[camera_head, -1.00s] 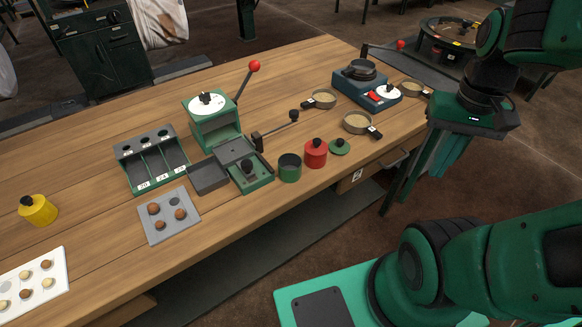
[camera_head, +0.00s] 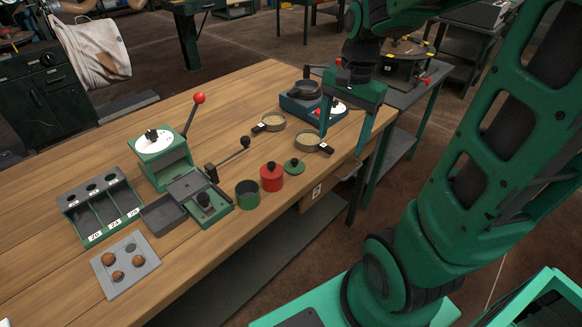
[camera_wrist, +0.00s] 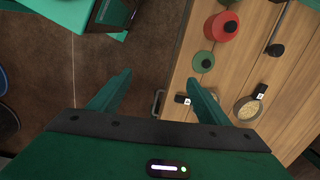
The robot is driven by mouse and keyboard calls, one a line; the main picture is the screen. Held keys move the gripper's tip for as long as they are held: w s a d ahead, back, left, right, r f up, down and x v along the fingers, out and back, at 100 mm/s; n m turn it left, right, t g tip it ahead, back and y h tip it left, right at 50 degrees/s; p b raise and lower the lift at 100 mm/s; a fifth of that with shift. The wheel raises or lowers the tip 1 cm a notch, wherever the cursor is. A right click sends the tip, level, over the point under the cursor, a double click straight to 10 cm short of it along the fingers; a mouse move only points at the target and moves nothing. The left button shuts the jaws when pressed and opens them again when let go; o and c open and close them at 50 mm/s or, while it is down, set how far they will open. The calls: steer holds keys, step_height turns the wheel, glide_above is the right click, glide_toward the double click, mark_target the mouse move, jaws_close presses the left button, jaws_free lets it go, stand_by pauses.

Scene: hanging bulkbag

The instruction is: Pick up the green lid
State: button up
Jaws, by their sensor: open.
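The green lid (camera_head: 294,167) is a small round disc with a dark knob, lying on the wooden table near its front edge. It sits just right of the red lidded canister (camera_head: 271,177). The wrist view shows the lid (camera_wrist: 203,62) beyond and between the fingertips' line, nearer the right finger. My gripper (camera_head: 343,145) is open and empty, pointing down above the table's right front edge, to the right of the lid. In the wrist view, both fingers of my gripper (camera_wrist: 160,85) are spread apart with nothing between them.
An open green canister (camera_head: 248,194) stands left of the red one. Two round pans of grain, one (camera_head: 307,141) close to my gripper, lie behind the lid. A scale (camera_head: 312,106) is at the back right. The floor in front of the table is clear.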

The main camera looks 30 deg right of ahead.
mark_target(295, 159)
steer(key=w+a+f+m+y, duration=0.1)
steer(key=w+a+f+m, duration=0.15)
steer(key=w, duration=0.25)
steer(key=w+a+f+m, duration=0.1)
steer(key=w+a+m, duration=0.15)
steer(key=w, duration=0.35)
steer(key=f, duration=0.7)
steer(key=a+f, duration=0.1)
steer(key=f, duration=0.2)
steer(key=shift+f, duration=0.15)
steer(key=shift+m, duration=0.3)
steer(key=shift+c, duration=0.4)
steer(key=c, duration=1)
